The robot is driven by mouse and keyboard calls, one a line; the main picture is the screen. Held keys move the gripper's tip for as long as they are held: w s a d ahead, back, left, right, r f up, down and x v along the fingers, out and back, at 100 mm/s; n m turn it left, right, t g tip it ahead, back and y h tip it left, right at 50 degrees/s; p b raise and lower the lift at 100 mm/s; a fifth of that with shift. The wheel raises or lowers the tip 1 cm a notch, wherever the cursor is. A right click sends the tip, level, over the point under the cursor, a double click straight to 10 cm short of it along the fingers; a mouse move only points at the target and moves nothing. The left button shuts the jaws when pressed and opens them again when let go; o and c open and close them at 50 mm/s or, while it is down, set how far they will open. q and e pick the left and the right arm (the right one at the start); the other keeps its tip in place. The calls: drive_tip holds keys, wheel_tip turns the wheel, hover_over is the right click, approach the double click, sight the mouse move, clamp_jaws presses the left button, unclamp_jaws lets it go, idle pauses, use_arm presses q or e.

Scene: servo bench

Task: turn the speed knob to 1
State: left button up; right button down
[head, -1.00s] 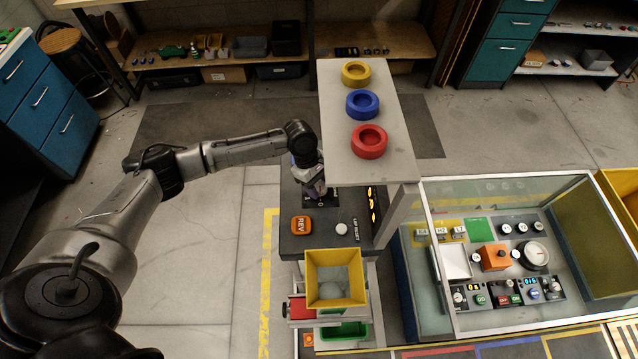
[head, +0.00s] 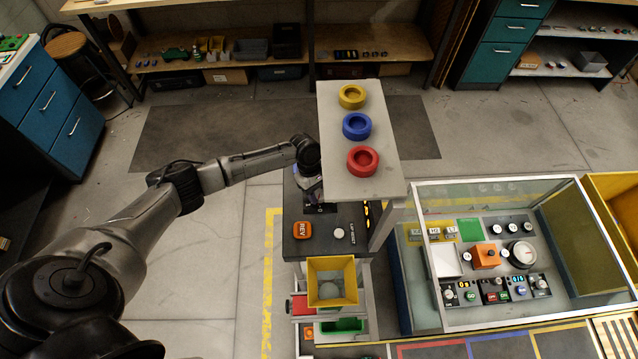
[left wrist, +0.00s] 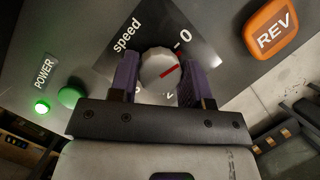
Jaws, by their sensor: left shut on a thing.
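The speed knob (left wrist: 158,66) is a round grey-white dial with a red pointer line, on the dark panel beside the word "speed". My left gripper (left wrist: 160,80) has its two purple fingers closed on opposite sides of it. The red line points right and slightly up in the left wrist view, towards the right finger, below the "0" mark (left wrist: 184,37). Other scale marks under the knob are partly hidden by the gripper. In the head view the left gripper (head: 312,195) is at the far end of the dark bench (head: 320,246), and the knob is hard to make out. My right gripper is not in view.
A raised grey shelf (head: 345,185) with yellow, blue and red rings stands close on the right. A yellow hopper (head: 333,296) is in front. A green POWER light (left wrist: 42,107) is lit.

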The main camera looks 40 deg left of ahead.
use_arm(q)
drive_tip(key=shift+d+r+m+g+p, duration=0.1)
drive_tip(key=shift+r+m+g+p, duration=0.2)
drive_tip(key=shift+m+p, duration=0.35)
drive_tip(key=shift+f+m+g+p, duration=0.15)
drive_tip(key=shift+m+g+p, duration=0.15)
drive_tip(key=shift+m+p, duration=0.3)
drive_tip(key=m+g+y, duration=0.1)
drive_tip(key=m, duration=0.3)
drive_tip(key=shift+w+f+p, duration=0.1)
drive_tip(key=shift+p, duration=0.3)
drive_tip(key=shift+m+g+y, duration=0.4)
drive_tip(key=shift+m, duration=0.85)
use_arm(e)
wheel_tip(320, 180, up, 5)
drive_tip(key=shift+a+f, duration=0.1)
drive_tip(key=shift+a, duration=0.05)
use_arm(q)
drive_tip(key=shift+m, duration=0.4)
drive_tip(key=o, duration=0.9)
